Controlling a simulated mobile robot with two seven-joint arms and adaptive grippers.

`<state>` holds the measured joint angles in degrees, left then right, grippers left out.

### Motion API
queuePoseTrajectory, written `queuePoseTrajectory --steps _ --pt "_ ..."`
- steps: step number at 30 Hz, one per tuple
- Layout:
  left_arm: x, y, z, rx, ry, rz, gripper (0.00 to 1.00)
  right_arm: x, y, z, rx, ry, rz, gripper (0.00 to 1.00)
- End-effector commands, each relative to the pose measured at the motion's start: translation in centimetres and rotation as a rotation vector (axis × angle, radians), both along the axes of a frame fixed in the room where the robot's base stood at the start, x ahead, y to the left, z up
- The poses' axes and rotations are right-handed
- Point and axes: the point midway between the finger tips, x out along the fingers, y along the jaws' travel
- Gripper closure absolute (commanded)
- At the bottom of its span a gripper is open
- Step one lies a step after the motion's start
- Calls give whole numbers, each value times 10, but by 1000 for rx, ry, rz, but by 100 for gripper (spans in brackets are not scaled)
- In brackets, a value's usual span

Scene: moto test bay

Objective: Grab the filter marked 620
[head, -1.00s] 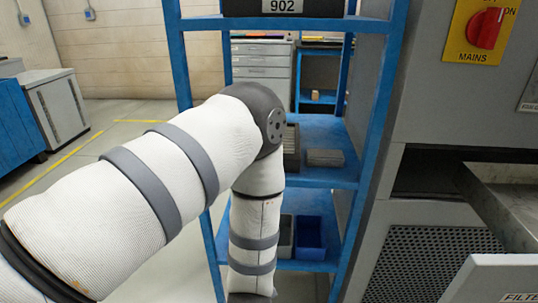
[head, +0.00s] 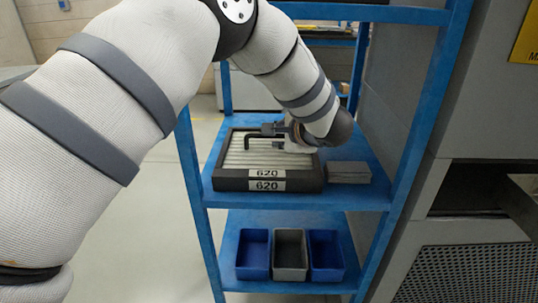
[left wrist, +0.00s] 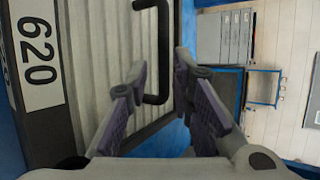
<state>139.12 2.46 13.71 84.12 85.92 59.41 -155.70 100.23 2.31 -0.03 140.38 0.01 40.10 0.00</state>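The filter marked 620 (head: 232,180) lies flat on the middle blue shelf in the head view. It has a dark frame, pale pleats and 620 labels on its top and front edge. Its black handle (head: 250,137) stands over the pleats. My left gripper (head: 283,136) is over the filter's far right part, by the handle. In the left wrist view, the fingers of my left gripper (left wrist: 159,75) are apart, with the handle (left wrist: 164,50) lying in line with the gap between them. I cannot tell whether the handle is between the fingertips or just beyond them. My right gripper is out of view.
A grey block-like stack (head: 348,172) sits right of the filter on the same shelf. Blue rack posts (head: 418,120) stand at the sides. Two blue bins (head: 326,256) and a grey bin (head: 290,256) are on the shelf below. A grey machine is at the right.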

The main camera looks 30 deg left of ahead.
Motion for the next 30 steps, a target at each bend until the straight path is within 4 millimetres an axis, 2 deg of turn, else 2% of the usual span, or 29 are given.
queuePoseTrajectory --steps 7,11,17,20,21,30 --pt "18 33 -19 1 -1 1 79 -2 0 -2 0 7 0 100" --pt "26 44 -28 0 -1 0 79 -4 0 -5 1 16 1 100" --pt "27 46 -26 1 -4 0 79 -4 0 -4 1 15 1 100" --pt "27 46 -26 1 -4 0 97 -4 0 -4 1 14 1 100" --pt "27 46 -26 1 -4 0 100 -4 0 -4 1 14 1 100" --pt "28 46 -25 2 -7 0 100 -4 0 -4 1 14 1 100"
